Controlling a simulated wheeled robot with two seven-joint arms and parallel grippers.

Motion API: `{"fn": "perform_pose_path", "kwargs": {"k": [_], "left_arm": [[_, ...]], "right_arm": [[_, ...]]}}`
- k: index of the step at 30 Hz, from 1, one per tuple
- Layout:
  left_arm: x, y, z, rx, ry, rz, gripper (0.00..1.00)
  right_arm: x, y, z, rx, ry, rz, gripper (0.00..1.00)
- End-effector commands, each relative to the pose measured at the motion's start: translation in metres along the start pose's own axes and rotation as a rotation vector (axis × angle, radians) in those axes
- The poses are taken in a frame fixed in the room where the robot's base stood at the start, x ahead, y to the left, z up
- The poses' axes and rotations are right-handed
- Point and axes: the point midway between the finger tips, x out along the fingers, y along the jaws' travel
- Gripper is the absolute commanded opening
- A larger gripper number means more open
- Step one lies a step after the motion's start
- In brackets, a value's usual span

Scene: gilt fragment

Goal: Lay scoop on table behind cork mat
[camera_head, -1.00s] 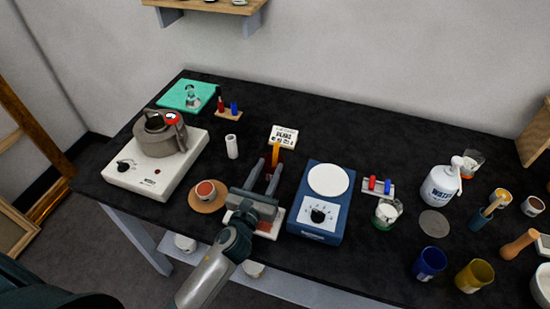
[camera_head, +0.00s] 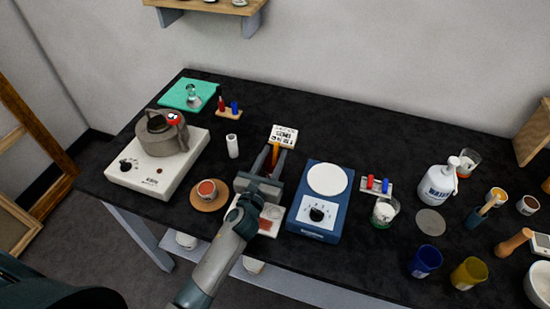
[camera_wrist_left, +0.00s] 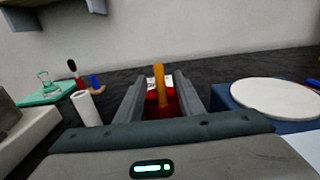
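The scoop seems to be the thing with an orange handle (camera_head: 275,152) and dark red lower part, near the table's middle. In the left wrist view its handle (camera_wrist_left: 159,85) stands upright between my fingers, with gaps on both sides; whether the red part (camera_wrist_left: 165,106) is its own or a holder I cannot tell. My left gripper (camera_head: 273,158) is open around it, fingers pointing toward the wall. The round brown mat, likely the cork mat (camera_head: 222,202), lies left of my gripper with a red-topped jar (camera_head: 207,188) on it. My right gripper is not in view.
A hot plate (camera_head: 128,179) with a kettle (camera_head: 162,137) is left. A white cylinder (camera_head: 233,146) and a label card (camera_head: 284,135) stand behind. Bare black table (camera_head: 215,165) shows behind the brown mat.

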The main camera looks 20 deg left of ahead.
Motion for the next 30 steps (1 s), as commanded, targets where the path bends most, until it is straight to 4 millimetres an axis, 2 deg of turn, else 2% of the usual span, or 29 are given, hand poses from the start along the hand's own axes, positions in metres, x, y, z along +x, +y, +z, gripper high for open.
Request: {"fn": "perform_pose_path", "kwargs": {"k": [11, 12, 16, 30], "left_arm": [[-0.0003, 0.0000, -0.0001, 0.000, 0.000, 0.000, 0.34], [-0.0003, 0.0000, 0.0000, 0.000, 0.000, 0.000, 0.32], [-0.0004, 0.0000, 0.0000, -0.001, 0.000, 0.000, 0.01], [0.0000, 0.0001, 0.0058, 0.000, -0.003, -0.001, 0.00]], "right_arm": [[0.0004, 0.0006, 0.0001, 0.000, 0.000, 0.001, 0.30], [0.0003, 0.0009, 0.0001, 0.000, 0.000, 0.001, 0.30], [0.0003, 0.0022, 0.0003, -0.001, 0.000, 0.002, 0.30], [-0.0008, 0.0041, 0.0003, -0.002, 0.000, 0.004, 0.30]]}}
